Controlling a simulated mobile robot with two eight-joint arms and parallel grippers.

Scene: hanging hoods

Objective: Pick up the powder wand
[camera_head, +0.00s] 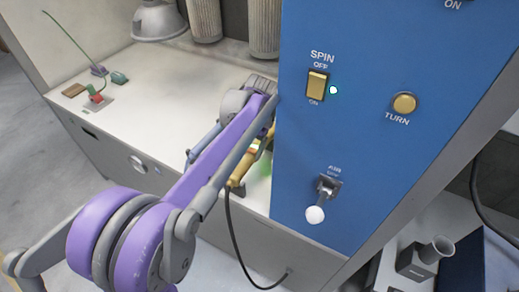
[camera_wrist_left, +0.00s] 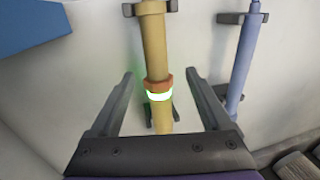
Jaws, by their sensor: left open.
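A yellow wand (camera_wrist_left: 154,45) with an orange collar and a glowing white-green band stands in a dark clip on the pale wall in the left wrist view. Its lower part shows in the head view (camera_head: 239,175), beside the blue panel and partly behind my left arm. A blue-violet wand (camera_wrist_left: 244,55) hangs in its own clip to the right. Nothing marks which one is the powder wand. My left gripper (camera_wrist_left: 159,76) is open, its fingers on either side of the yellow wand in the picture; contact cannot be told. In the head view its fingers are hidden. My right gripper is not in view.
The blue control panel (camera_head: 375,130) with switches and a white-knobbed lever (camera_head: 315,214) stands close to the right of my left arm. A black cable (camera_head: 236,235) hangs below the yellow wand. Small items, including a red one (camera_head: 94,92), lie on the pale bench (camera_head: 150,85).

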